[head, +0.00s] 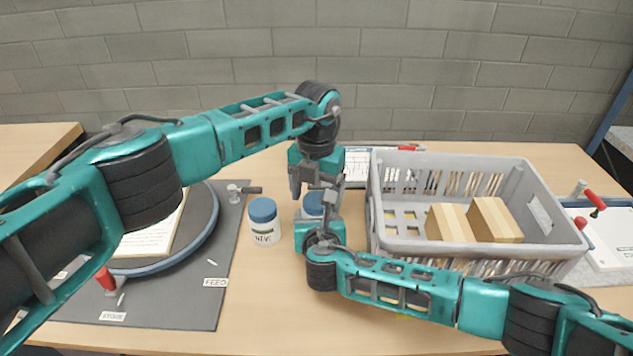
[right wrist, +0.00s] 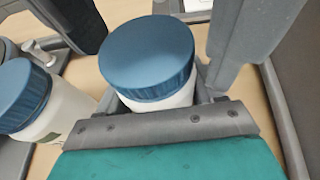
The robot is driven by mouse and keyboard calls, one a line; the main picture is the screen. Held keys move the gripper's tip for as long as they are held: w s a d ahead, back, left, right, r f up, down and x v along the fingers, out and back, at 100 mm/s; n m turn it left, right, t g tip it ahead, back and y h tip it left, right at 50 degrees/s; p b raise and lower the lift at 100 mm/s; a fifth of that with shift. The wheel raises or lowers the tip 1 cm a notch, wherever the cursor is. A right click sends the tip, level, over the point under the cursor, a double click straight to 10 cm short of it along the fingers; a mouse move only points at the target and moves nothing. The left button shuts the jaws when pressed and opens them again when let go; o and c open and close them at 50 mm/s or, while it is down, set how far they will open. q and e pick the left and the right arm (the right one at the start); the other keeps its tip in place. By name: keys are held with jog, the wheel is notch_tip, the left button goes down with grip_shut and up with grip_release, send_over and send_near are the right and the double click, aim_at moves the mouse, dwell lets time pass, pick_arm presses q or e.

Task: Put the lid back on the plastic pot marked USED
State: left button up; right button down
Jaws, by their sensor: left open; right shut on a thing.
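A white plastic pot (right wrist: 165,102) stands on the table, with a blue lid (right wrist: 147,52) on its top; whether the lid is screwed down I cannot tell. In the head view the lid (head: 312,203) is partly hidden by my grippers, and no label shows on this pot. My right gripper (head: 316,217) is shut on this pot's body, below the lid. My left gripper (head: 314,190) comes down from above and is open, its fingers apart on either side of the lid. A second white pot (head: 264,232) with a blue lid stands to the left; its dark label is hard to read.
A grey crate (head: 450,165) with cardboard boxes stands close on the right. A round turntable (head: 200,235) with a paper sits on a dark mat (head: 225,260) at the left. A small valve-like tool (head: 243,190) lies behind the second pot. The front table is mostly clear.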

pick_arm(q)
jog(key=c, duration=1.1)
jog(key=shift+m, duration=0.9)
jog(key=o, duration=1.3)
jog(key=shift+c, duration=0.2)
notch_tip(320, 180, up, 12)
